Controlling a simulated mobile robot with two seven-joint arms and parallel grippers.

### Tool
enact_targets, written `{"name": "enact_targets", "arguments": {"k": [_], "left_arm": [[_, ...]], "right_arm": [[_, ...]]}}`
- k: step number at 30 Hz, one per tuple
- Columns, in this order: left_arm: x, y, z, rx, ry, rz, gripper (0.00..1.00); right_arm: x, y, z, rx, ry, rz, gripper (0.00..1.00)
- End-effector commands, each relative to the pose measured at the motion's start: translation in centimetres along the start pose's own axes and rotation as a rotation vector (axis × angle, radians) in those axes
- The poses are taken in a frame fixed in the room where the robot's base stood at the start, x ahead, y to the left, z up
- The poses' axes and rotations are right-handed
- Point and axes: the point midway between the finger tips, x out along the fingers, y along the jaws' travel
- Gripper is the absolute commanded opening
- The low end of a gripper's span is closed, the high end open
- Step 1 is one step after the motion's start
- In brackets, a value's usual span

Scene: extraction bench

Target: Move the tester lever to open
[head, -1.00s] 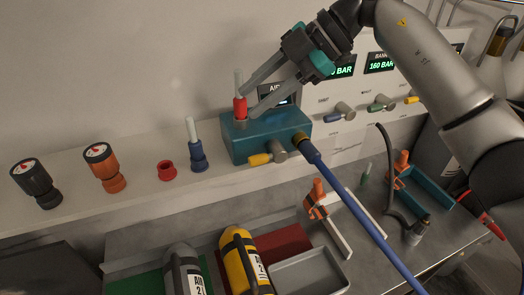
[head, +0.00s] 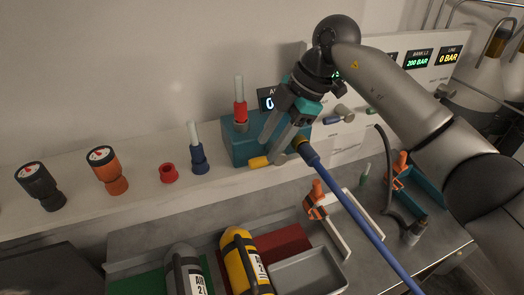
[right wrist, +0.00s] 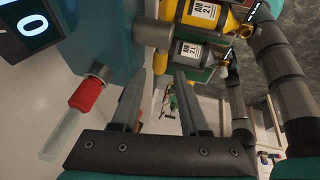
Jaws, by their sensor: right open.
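The teal tester box (head: 240,148) stands on the ledge. Its lever has a yellow handle (head: 259,162) that points left and slightly down from the front of the box. My right gripper (head: 270,148) is open and empty, its fingers pointing down in front of the box and just above the handle. The fingers hide the lever's pivot in the head view. In the right wrist view the open fingers (right wrist: 160,80) flank an empty gap, with the teal box (right wrist: 105,30) to their left. I cannot tell whether a finger touches the lever. My left gripper is out of view.
A red fitting with a clear tube (head: 240,110) stands up from the box. Blue (head: 198,158), red (head: 168,173), orange (head: 107,170) and black (head: 40,187) fittings line the ledge. Cylinders (head: 240,262) lie below.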

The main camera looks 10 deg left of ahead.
Motion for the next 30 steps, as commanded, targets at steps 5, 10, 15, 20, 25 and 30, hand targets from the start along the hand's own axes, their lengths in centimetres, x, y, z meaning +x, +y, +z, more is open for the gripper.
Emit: {"name": "enact_targets", "arguments": {"k": [5, 10, 15, 20, 25, 30], "left_arm": [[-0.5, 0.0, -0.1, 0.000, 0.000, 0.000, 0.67], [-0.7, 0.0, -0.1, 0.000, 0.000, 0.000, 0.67], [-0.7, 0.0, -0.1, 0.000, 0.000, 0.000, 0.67], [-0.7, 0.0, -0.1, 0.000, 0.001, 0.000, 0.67], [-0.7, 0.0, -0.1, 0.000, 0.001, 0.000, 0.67], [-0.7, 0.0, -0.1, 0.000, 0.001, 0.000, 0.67]], "right_arm": [[2.9, 0.0, -0.1, 0.002, 0.002, -0.001, 0.44], [4.2, 0.0, 0.0, 0.000, 0.001, 0.001, 0.44], [4.4, 0.0, 0.0, 0.000, 0.000, 0.001, 0.44], [4.4, 0.0, 0.0, 0.000, 0.000, 0.001, 0.43], [4.4, 0.0, 0.0, 0.000, 0.000, 0.001, 0.24], [4.4, 0.0, 0.0, 0.000, 0.000, 0.001, 0.05]]}}
